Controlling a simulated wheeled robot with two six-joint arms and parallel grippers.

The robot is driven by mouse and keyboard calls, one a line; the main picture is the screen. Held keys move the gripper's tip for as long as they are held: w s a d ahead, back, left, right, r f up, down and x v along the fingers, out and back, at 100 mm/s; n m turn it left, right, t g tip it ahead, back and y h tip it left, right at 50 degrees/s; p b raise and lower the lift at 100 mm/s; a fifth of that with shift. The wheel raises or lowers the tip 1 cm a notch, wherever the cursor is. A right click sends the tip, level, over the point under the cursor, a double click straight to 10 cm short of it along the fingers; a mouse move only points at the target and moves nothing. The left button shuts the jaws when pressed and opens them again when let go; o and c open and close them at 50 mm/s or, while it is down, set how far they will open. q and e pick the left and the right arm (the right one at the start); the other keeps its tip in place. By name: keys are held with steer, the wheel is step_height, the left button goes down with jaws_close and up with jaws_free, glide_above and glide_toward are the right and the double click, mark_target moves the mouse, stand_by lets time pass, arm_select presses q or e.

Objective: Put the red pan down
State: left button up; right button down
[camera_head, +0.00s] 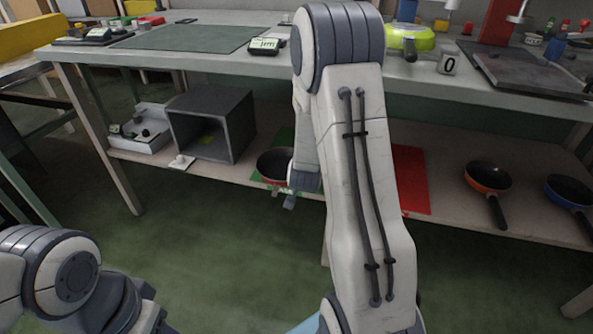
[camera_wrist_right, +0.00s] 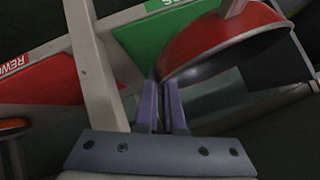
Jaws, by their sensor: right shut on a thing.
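The red pan (camera_head: 275,166), dark inside, is over the green mat (camera_head: 260,178) on the lower shelf, partly hidden by my right arm. In the right wrist view the red pan (camera_wrist_right: 222,48) fills the upper right, tilted in the picture, with the green mat (camera_wrist_right: 150,38) behind it. My right gripper (camera_wrist_right: 160,88) is shut, with the pan's near rim at its fingertips. I cannot tell whether the pan touches the mat. My left arm shows at the lower left of the head view, but its fingers do not show.
A red mat (camera_head: 412,180) lies right of my right arm. Further right on the shelf are an orange-red pan (camera_head: 488,177) and a blue pan (camera_head: 570,190). A grey open box (camera_head: 213,123) stands left of the green mat. The worktop (camera_head: 425,78) overhangs the shelf.

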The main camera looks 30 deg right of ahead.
step_height(320, 180, down, 4)
steer(key=s+d+b, duration=0.1)
steer(key=d+b, duration=0.1)
steer(key=b, duration=0.1)
steer(key=shift+m+h, duration=0.3)
steer(key=shift+m, duration=0.1)
steer(key=w+d+b, duration=0.1)
steer(key=w+d, duration=0.2)
steer(key=w, duration=0.1)
steer(key=w+d+b, duration=0.1)
steer(key=w+d, duration=0.3)
steer(key=shift+w+d+f, duration=0.1)
steer(key=shift+w, duration=0.05)
steer(key=w+d, duration=0.4)
steer(key=w, duration=0.1)
steer(key=shift+w+d+r+p, duration=0.2)
steer(key=shift+p, duration=0.15)
step_height(320, 180, down, 4)
steer(key=b, duration=0.3)
steer(key=shift+b, duration=0.35)
arm_select(q)
step_height(320, 180, down, 10)
steer(key=s+n, duration=0.1)
steer(key=shift+s+a+r+g, duration=0.2)
steer(key=shift+s+r+g, duration=0.05)
steer(key=shift+s+g, duration=0.15)
arm_select(e)
steer(key=shift+r, duration=0.2)
